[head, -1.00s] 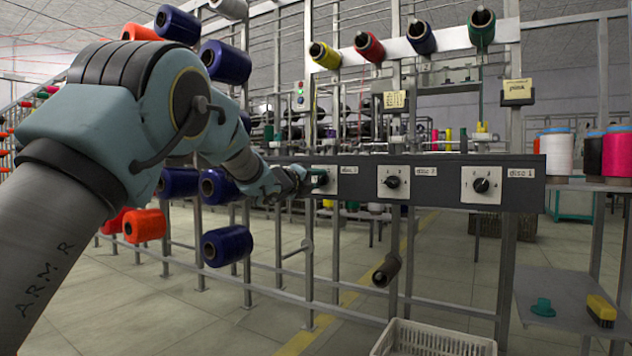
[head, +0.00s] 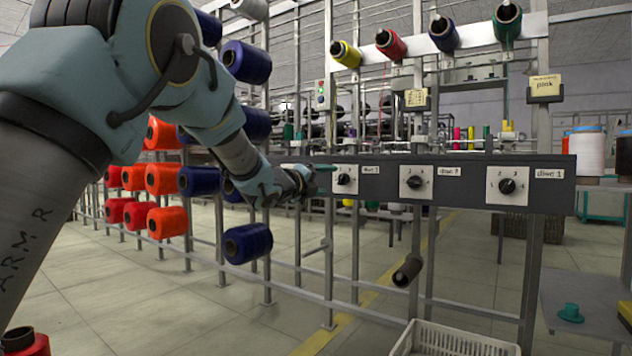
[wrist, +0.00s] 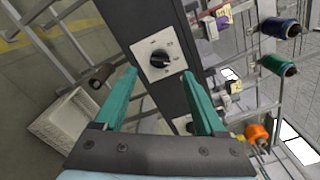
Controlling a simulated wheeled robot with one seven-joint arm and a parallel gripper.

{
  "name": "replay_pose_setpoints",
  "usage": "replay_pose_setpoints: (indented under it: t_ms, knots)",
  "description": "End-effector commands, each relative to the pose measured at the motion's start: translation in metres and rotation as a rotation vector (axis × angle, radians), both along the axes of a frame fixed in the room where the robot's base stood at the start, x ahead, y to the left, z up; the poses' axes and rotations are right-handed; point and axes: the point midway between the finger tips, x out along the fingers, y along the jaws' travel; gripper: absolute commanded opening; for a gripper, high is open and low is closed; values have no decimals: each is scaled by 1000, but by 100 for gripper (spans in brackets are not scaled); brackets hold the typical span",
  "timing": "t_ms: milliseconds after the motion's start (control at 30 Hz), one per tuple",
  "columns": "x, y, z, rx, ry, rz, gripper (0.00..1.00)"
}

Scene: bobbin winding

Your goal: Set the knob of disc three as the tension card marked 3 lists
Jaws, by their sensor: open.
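A dark panel (head: 460,172) carries three white dial plates with black knobs. The right knob (head: 507,186) is labelled disc 1 and the middle knob (head: 415,182) seems labelled disc 2. The left knob (head: 344,179) has a label too small to read surely. My gripper (head: 325,168) is just left of the left dial. In the wrist view my gripper (wrist: 159,72) is open and empty, its green fingers either side of a dial's knob (wrist: 159,59), apart from it. A small yellow card (head: 416,98) hangs above the panel; its writing is unreadable.
Another card (head: 545,84) reads pink. Colored bobbins (head: 390,43) sit on the upper rail and blue and orange ones on the left rack. A white basket (head: 460,340) stands below the panel. A grey shelf (head: 590,300) with a green item is at the lower right.

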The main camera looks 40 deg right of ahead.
Motion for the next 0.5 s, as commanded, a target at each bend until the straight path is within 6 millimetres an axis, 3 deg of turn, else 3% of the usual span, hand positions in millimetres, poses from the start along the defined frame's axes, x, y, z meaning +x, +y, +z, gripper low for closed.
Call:
replay_pose_setpoints:
  t_ms: [200, 500]
  knots:
    - [-7, 31, 1, 0, 1, 1, 72]
    - [-10, 39, 0, 0, 0, 1, 72]
